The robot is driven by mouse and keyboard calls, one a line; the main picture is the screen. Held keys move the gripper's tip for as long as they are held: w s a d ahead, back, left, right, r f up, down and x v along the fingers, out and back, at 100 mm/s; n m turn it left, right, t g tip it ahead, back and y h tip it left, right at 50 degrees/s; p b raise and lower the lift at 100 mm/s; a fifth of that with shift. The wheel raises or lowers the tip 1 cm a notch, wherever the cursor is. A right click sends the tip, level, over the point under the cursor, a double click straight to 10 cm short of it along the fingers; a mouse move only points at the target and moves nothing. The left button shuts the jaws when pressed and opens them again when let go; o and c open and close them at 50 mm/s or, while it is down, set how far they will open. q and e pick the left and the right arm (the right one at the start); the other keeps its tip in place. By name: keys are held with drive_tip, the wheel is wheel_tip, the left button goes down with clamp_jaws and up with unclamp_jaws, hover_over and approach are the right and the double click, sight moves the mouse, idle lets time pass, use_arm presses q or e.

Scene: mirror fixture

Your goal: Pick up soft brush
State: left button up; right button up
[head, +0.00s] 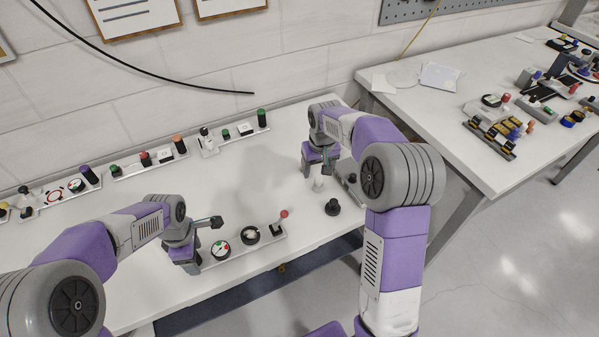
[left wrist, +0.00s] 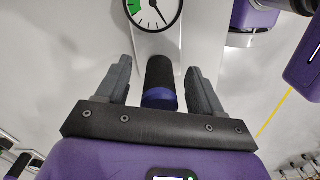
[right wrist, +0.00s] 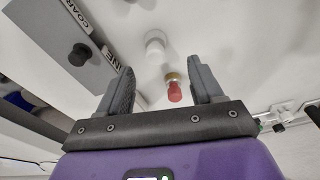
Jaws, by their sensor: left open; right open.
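No object is clearly recognisable as a soft brush. My right gripper (head: 317,170) is open above the table near a small white cylinder (head: 318,185). In the right wrist view a red piece with a gold collar (right wrist: 174,91) shows between the open fingers, near the right one, and a white round piece (right wrist: 155,45) lies beyond the tips. I cannot tell whether either is the brush. My left gripper (head: 200,243) is open at the left end of a gauge panel. In the left wrist view a black cylinder with a purple band (left wrist: 159,80) appears between its fingers.
A grey block (right wrist: 60,45) with partly readable labels and a black knob stands beside the right gripper. Gauge panels (head: 150,160) line the wall. A second cluttered table (head: 440,110) is at right. The table's middle is clear.

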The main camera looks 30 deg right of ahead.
sight(319, 177)
drive_tip(key=f, duration=0.7)
drive_tip(key=shift+w+d+f, duration=0.15)
drive_tip(key=shift+w+d, duration=0.2)
drive_tip(key=shift+c, duration=0.5)
drive_tip(key=c, duration=1)
wheel_tip(319, 177, up, 10)
drive_tip(key=shift+r, duration=0.1)
